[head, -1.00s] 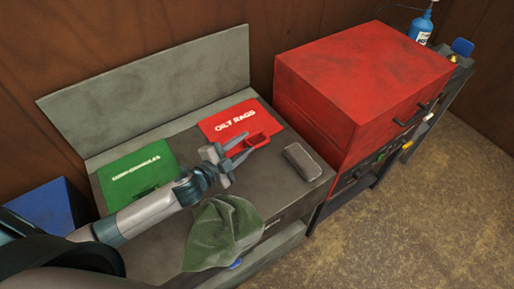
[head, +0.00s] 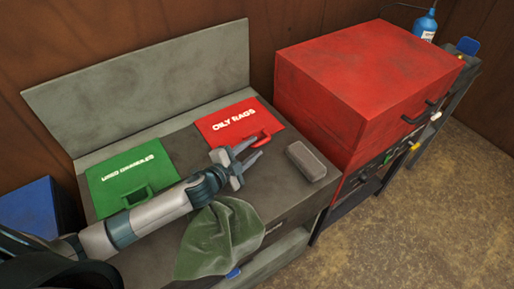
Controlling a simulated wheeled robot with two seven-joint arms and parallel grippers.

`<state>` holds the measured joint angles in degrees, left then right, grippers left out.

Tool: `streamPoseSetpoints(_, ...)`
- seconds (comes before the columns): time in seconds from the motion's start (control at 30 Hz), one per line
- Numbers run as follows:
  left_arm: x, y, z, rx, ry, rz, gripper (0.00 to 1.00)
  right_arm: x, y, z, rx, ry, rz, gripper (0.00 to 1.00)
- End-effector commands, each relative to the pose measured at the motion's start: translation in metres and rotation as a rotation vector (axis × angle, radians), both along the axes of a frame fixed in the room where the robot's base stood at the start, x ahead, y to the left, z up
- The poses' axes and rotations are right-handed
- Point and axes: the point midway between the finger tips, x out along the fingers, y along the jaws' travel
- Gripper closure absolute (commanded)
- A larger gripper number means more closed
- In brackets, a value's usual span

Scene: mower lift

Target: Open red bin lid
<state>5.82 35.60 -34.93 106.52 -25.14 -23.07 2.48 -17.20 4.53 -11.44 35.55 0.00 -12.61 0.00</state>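The red bin lid (head: 235,118), marked "OILY RAGS", lies closed and flat in the top of the grey bench. Its red handle (head: 262,137) sticks out at the near right edge. My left gripper (head: 250,158) is open and empty. Its fingers point right, just on the near side of the handle, and hide part of it. I cannot tell whether a finger touches the handle. My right gripper is not in view.
A green lid (head: 132,172) lies left of the red one. A green cloth (head: 222,238) drapes over the bench's front edge below my arm. A grey block (head: 306,160) lies right of the gripper. A red toolbox (head: 362,85) stands at right.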

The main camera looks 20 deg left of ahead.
Motion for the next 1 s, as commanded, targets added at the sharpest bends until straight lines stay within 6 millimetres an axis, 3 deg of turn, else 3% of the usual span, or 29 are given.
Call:
streamPoseSetpoints(0.23, 0.022, -0.008, -0.006, 0.0, 0.0, -0.001, 0.69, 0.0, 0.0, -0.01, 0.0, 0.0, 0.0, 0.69)
streamPoseSetpoints(0.67, 0.027, -0.009, -0.007, 0.0, 0.001, -0.001, 0.69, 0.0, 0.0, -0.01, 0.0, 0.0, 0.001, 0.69)
streamPoseSetpoints(0.8, 0.027, -0.009, -0.007, 0.0, 0.001, -0.001, 1.0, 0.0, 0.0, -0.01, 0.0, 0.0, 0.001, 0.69)
streamPoseSetpoints(1.0, 0.026, -0.009, -0.008, -0.002, 0.005, -0.001, 1.0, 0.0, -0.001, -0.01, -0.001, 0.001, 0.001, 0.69)
